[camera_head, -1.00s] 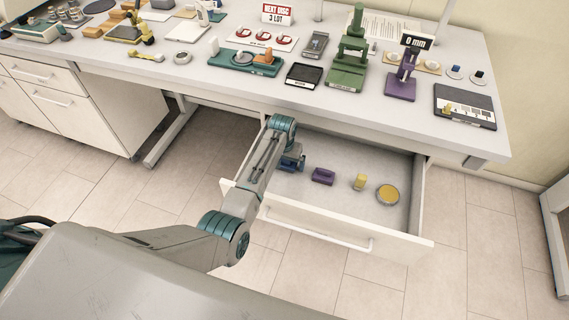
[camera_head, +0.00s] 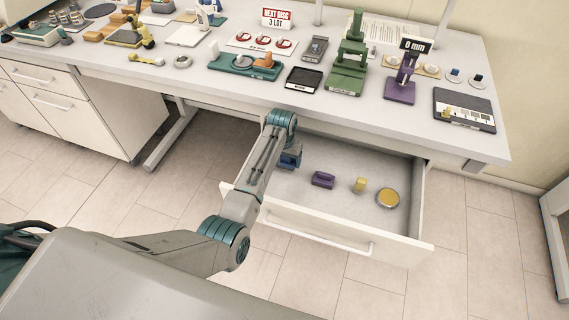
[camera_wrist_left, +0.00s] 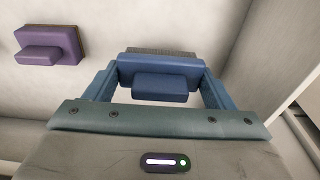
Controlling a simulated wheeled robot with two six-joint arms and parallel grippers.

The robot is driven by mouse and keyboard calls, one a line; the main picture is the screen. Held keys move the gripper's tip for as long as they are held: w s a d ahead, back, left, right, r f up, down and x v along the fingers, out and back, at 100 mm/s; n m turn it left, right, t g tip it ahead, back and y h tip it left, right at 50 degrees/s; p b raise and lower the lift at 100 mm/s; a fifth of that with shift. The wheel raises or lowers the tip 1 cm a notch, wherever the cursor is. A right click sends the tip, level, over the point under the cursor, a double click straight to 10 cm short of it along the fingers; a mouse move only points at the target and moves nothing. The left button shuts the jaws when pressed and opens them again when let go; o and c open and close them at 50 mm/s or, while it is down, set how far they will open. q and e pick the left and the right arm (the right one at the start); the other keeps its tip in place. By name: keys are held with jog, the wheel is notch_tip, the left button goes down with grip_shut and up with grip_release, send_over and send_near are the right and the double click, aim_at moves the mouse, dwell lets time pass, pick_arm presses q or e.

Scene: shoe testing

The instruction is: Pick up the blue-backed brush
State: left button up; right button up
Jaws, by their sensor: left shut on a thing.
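The blue-backed brush (camera_wrist_left: 160,72) is between the two blue fingers of my left gripper (camera_wrist_left: 160,88) in the left wrist view. The gripper is shut on its sides, and a strip of grey bristles shows along the far edge. In the head view my left gripper (camera_head: 290,159) is over the left part of the open drawer (camera_head: 316,231), partly hidden by my arm. My right gripper is not in view.
A purple block-like brush (camera_head: 322,180), a yellow piece (camera_head: 360,185) and a round yellow-topped tin (camera_head: 388,198) lie in the drawer to the right. The table edge (camera_head: 340,128) overhangs the drawer's back. Several devices stand on the table.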

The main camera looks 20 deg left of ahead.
pick_arm(q)
notch_tip(320, 180, up, 15)
jog(key=shift+f+b, duration=0.2)
jog(key=shift+b, duration=0.25)
jog(key=o, duration=0.4)
jog(key=shift+c, duration=1.3)
jog(key=shift+f, duration=0.1)
